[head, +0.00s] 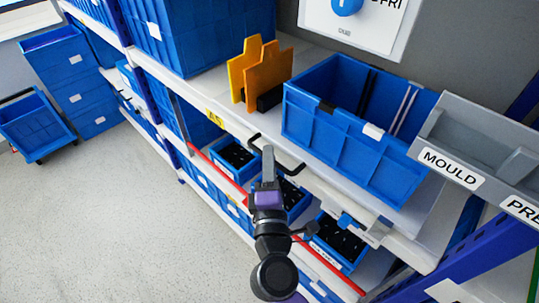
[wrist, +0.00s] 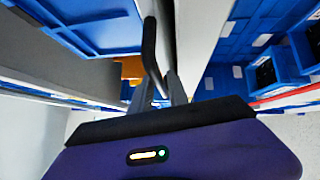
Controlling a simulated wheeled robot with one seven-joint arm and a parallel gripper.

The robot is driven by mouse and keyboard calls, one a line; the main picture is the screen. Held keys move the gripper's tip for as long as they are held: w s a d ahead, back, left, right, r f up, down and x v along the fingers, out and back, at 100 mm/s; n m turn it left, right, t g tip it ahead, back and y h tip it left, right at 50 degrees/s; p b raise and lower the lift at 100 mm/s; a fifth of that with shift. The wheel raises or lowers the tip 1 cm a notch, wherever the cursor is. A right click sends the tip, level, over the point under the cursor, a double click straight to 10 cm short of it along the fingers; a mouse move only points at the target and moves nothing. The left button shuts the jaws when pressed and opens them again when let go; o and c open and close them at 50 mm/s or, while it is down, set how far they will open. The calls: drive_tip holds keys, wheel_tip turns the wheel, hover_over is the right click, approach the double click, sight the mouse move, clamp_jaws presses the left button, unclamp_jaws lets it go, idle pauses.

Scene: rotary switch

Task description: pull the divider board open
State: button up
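A black bar handle (head: 275,151) sits on the front edge of the white shelf board, below the orange pieces; I take this board (head: 318,176) to be the divider board. My gripper (head: 267,155) is at the handle, its grey fingers covering the handle's middle in the head view. In the wrist view the black handle (wrist: 150,48) runs down toward the gap between my fingers (wrist: 163,90). The fingers stand a little apart, with background showing between them. Firm contact with the handle cannot be made out.
A large blue bin (head: 350,120) and two orange upright pieces (head: 262,72) stand on the shelf above. Small blue bins with black parts (head: 238,155) sit below, behind a red rail (head: 215,163). A grey MOULD tray (head: 470,150) is at the right.

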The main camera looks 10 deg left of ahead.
drive_tip(key=shift+w, duration=0.25)
clamp_jaws()
idle(1.4)
